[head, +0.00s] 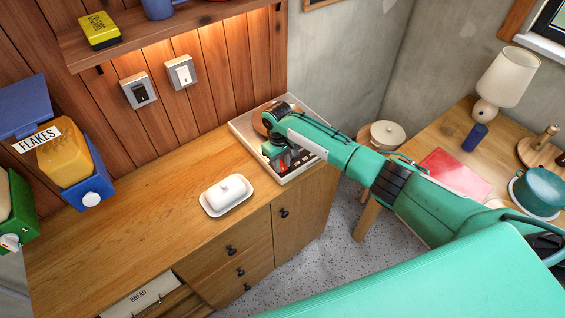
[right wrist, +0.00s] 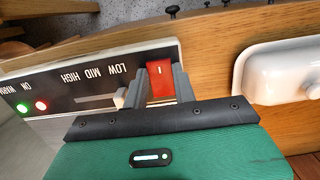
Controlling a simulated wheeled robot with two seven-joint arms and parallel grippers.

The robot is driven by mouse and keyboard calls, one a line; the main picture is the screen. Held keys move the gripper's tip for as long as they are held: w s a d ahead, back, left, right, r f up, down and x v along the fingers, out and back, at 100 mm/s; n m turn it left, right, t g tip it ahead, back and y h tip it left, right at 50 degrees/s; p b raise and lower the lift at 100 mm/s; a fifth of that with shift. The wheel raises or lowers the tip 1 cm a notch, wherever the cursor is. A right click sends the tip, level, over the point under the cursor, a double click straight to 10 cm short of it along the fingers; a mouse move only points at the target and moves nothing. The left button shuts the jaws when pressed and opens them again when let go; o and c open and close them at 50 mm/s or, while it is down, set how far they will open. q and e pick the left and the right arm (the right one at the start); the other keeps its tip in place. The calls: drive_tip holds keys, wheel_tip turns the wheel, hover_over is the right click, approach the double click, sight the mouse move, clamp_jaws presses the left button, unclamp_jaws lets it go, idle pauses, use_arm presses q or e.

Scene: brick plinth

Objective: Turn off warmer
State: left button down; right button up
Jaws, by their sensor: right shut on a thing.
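The warmer (head: 243,141) is a flat, pale-edged unit at the right end of the wooden counter, partly hidden under my right arm. In the right wrist view its dark control panel (right wrist: 88,80) shows the words LOW, MID and HIGH, a slider knob (right wrist: 120,97), a lit green light (right wrist: 21,107) and a lit red light (right wrist: 41,105). My right gripper (head: 287,163) is at the warmer's front side. In the right wrist view its fingers (right wrist: 160,88) are shut on the red rocker switch (right wrist: 160,80), one on each side. My left gripper is out of view.
A white butter dish (head: 228,194) stands left of the warmer, close to my right gripper. Two wall switches (head: 181,73) are above the counter. A blue flakes dispenser (head: 92,192) stands at the left. The counter's middle is clear.

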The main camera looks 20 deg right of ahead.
drive_tip(key=shift+w+a+g+h+b, duration=0.1)
drive_tip(key=shift+w+g+h+b, duration=0.25)
drive_tip(key=shift+g, duration=0.35)
drive_tip(key=shift+r+g, duration=0.1)
drive_tip(key=shift+g, duration=0.2)
drive_tip(key=o, duration=1)
